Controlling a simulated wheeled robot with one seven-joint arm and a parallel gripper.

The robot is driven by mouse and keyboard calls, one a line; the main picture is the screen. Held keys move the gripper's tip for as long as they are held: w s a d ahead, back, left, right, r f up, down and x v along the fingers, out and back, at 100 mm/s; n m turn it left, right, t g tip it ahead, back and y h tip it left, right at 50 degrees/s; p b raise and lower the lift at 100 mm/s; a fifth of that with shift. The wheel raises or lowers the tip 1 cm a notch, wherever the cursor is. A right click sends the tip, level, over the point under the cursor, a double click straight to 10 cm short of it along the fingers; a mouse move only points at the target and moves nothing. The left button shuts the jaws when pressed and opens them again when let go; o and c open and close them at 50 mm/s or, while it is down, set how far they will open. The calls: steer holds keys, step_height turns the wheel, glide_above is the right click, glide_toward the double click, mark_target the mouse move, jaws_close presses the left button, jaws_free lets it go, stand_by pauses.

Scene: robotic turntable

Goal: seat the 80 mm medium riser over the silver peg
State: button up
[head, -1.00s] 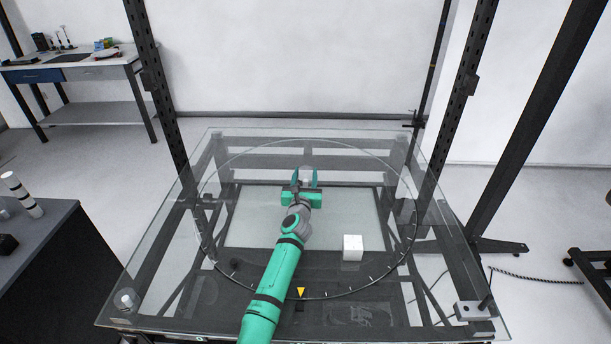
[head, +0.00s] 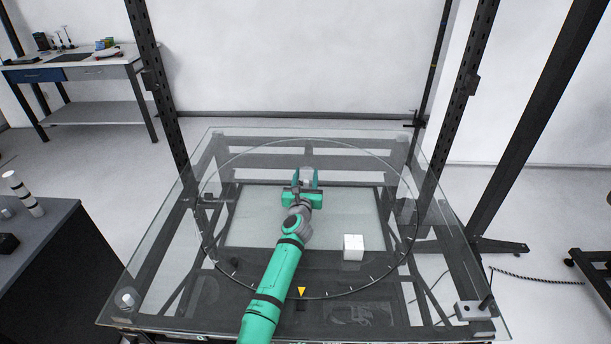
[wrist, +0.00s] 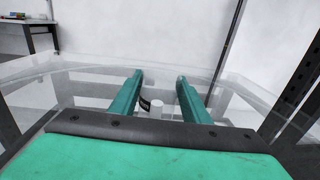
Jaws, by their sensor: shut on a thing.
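My gripper (head: 306,178) is over the far middle part of the glass turntable, its two teal fingers pointing away. The fingers are apart with a pale piece (head: 306,182) between them, which I take to be the riser. In the wrist view, a small pale cylinder (wrist: 157,107) and a black-and-white banded edge (wrist: 145,103) show between the fingers. I cannot tell their exact outlines against the pale background. I cannot make out the silver peg for sure. Whether the held piece touches the glass or a peg is not clear.
A white cube (head: 353,248) stands on the turntable, right of my arm. The glass table (head: 160,270) has dark upright posts at its far corners. A dark side table (head: 50,235) at left holds a banded white cylinder (head: 25,195). The turntable's left part is clear.

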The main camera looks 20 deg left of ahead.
mark_target(307, 183)
steer(key=shift+f, duration=1.85)
steer(key=o, duration=1.3)
steer(key=shift+d+f, duration=0.1)
steer(key=shift+d, duration=0.05)
